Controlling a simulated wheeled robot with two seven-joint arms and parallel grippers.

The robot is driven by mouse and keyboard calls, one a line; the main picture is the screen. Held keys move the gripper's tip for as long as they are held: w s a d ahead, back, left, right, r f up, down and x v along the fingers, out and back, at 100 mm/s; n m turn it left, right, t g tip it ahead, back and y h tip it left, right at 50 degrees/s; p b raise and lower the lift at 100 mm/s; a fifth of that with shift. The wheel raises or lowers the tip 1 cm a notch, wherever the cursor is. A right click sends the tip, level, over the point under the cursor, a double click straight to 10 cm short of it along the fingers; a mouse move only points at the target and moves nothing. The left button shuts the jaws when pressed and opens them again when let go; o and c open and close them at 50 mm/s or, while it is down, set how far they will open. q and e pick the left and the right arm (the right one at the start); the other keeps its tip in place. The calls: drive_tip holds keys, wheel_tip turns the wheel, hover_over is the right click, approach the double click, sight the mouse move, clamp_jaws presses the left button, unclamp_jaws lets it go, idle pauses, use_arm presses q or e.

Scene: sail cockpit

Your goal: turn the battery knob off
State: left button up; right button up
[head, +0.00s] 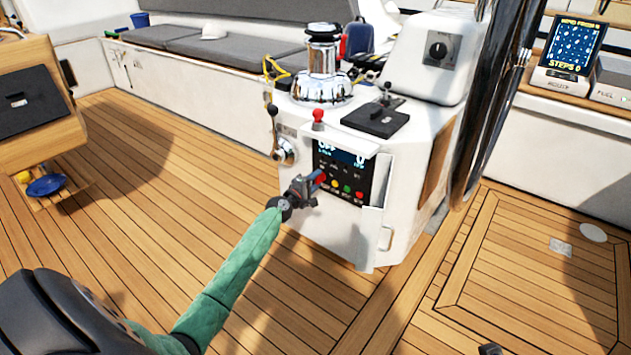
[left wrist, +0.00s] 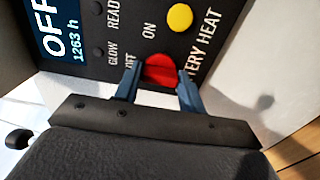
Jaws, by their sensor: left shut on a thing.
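A red knob (left wrist: 160,71) sits on the dark control panel (left wrist: 125,35), with OFF and ON lettering around it. Part of the lettering is hidden by my gripper. My left gripper (left wrist: 142,78) is shut on this knob, one finger on each side. In the head view, my left gripper (head: 312,183) reaches the lower left of the panel (head: 326,168) on the white console. It mostly hides the knob there. The panel's display (head: 340,152) reads OFF. A small dark shape at the bottom edge may be part of my right gripper; I cannot tell its state.
Coloured buttons (head: 347,188) lie right of my gripper. A lever (head: 273,130) stands on the console's left side and a red-topped handle (head: 318,120) above. The teak deck (head: 160,190) at left is mostly clear.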

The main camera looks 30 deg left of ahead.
use_arm(q)
drive_tip(key=shift+a, duration=0.1)
drive_tip(key=o, duration=0.9)
drive_tip(key=shift+o, duration=0.4)
drive_tip(key=shift+s, duration=0.1)
drive_tip(key=s, duration=0.7)
drive_tip(key=shift+s+a+p, duration=0.3)
drive_tip(key=shift+s+p, duration=0.05)
